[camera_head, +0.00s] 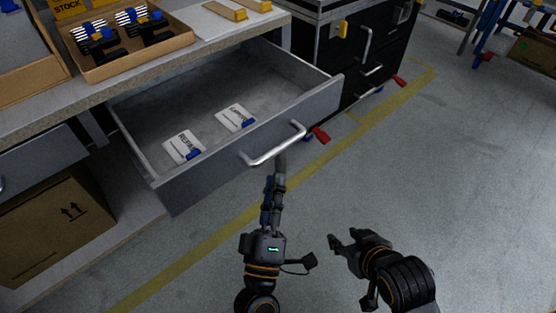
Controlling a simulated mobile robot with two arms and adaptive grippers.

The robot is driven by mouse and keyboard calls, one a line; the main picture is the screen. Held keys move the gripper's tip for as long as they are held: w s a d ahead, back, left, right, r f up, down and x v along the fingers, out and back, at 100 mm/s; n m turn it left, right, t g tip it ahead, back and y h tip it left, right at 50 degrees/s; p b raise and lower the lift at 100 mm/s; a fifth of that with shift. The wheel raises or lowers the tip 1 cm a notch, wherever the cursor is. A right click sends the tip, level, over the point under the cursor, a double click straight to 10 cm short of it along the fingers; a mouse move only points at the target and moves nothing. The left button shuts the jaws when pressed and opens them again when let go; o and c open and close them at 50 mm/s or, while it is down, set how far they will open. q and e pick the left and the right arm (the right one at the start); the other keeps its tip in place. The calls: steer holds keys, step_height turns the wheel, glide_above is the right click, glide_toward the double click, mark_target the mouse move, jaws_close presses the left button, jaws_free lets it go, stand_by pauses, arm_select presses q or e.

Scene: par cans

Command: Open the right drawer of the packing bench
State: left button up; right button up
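The right drawer (245,150) of the packing bench (215,55) is pulled well out, showing its grey inside. Two white cards with blue clips, one card (184,147) and another card (235,118), lie in it. A silver bar handle (265,152) is on its front. My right gripper (343,240) is open and empty above the floor, right of my left one.
A left drawer (40,158) is at the far left, above a cardboard box (55,225). A tray (125,68) of black and blue parts stands on the bench top. A black wheeled cabinet (365,60) stands behind the drawer. The floor at right is clear.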

arm_select(q)
steer(key=v, duration=0.3)
steer(key=shift+s+a+f, duration=0.1)
steer(key=shift+s+f, duration=0.05)
steer(key=shift+s, duration=0.2)
